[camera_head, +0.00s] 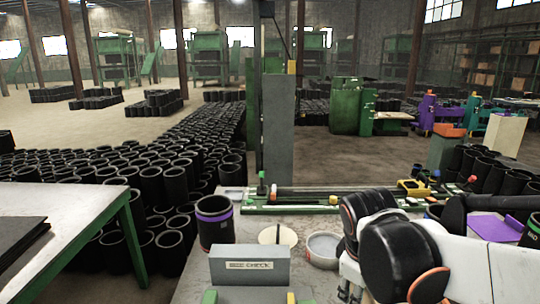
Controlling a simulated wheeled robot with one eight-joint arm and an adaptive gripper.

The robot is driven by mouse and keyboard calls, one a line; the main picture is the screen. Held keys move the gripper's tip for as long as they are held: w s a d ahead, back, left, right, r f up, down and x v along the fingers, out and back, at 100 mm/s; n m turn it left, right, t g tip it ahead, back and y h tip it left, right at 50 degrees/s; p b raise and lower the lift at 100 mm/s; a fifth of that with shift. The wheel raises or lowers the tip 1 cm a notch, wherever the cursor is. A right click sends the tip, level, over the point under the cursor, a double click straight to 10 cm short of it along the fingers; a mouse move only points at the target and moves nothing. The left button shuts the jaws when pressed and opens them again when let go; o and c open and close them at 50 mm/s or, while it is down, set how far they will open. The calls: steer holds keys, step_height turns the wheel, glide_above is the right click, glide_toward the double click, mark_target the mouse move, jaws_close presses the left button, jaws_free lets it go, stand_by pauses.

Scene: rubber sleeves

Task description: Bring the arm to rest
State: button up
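My arm (405,262), white with black joints and orange rings, reaches in from the right edge and is folded over the right part of the bench. A pale part of it runs down past the bottom edge by the black joints.
A grey block labelled CHECK (249,266) stands at the front of the bench. Behind it are a round pale disc (278,235) and a shallow grey dish (323,247), close to my arm. A green-framed table (62,224) is at left. Many black sleeves stand on the floor.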

steer(key=s+d+r+m+t+y, duration=0.1)
steer(key=s+m+t, duration=0.3)
steer(key=s+m, duration=0.5)
steer(key=shift+s+r+m+y, duration=0.3)
steer(key=shift+s+r+y, duration=0.1)
steer(key=shift+s, duration=0.15)
